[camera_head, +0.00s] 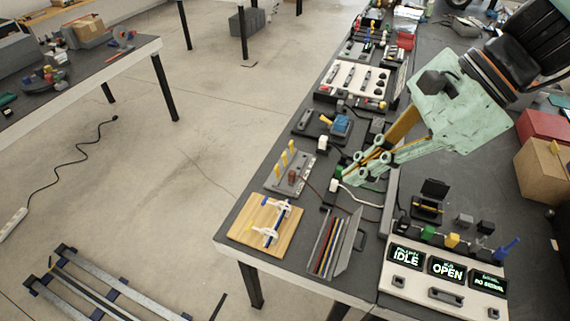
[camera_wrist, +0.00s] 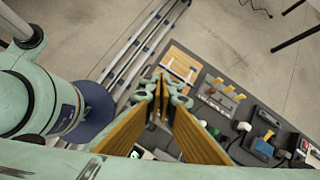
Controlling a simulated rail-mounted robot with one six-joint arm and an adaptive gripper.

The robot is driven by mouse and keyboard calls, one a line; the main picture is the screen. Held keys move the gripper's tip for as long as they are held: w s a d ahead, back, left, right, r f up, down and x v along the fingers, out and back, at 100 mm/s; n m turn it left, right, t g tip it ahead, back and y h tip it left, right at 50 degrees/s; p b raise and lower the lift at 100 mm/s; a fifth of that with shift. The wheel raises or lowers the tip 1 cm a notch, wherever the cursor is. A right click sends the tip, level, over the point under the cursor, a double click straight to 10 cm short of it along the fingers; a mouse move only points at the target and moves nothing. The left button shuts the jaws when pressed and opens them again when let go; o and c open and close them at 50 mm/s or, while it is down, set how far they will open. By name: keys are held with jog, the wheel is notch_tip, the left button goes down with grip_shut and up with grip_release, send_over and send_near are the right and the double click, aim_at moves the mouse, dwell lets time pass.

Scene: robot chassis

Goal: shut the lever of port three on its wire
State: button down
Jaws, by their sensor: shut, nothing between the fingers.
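A grey terminal block (camera_head: 287,178) with upright yellow levers (camera_head: 283,160) stands near the table's left edge. It also shows in the wrist view (camera_wrist: 217,99), right of my fingers. I cannot tell which lever belongs to port three. A brown wire (camera_head: 314,187) runs from a brown piece (camera_head: 293,176) at the block's front toward the right; whether its end sits inside a port is too small to tell. My gripper (camera_head: 350,178) is shut and empty, to the right of the block and apart from it. It also shows in the wrist view (camera_wrist: 161,84).
A wooden board (camera_head: 248,224) with white and blue clamps lies in front of the block. A tray of coloured rods (camera_head: 325,246) and a display panel (camera_head: 442,266) reading IDLE and OPEN stand nearer. A blue-topped device (camera_head: 341,124) is behind. Open floor lies left of the table.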

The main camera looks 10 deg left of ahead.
aim_at(277, 166)
jog(key=w+a+f+m+y+p, duration=0.2)
jog(key=w+a+f+m, duration=0.2)
jog(key=w+m, duration=0.25)
jog(key=w+a+f+m+y+p, duration=0.2)
jog(key=w+a+f+m, duration=0.15)
jog(key=w+m, duration=0.3)
jog(key=w+f+m+t+p, duration=0.2)
jog(key=w+f+m+p, duration=0.1)
jog(key=w+f+m, duration=0.6)
jog(key=shift+a+f+m+t, duration=0.2)
jog(key=shift+f+m+t, duration=0.35)
jog(key=shift+f, duration=1.3)
jog(key=shift+a, duration=0.1)
jog(key=shift+s+r+b+x, duration=0.1)
jog(key=shift+b+x, duration=0.15)
jog(key=shift+x, duration=3.2)
jog(key=shift+s+r+b+x, duration=0.1)
jog(key=shift+s+b+x, duration=0.1)
jog(key=shift+x, duration=3.25)
jog(key=shift+w+a+r+p, duration=0.1)
jog(key=shift+w+a+p, duration=0.1)
jog(key=shift+p, duration=0.15)
jog(key=shift+s+a, duration=0.1)
jog(key=shift+a, duration=0.05)
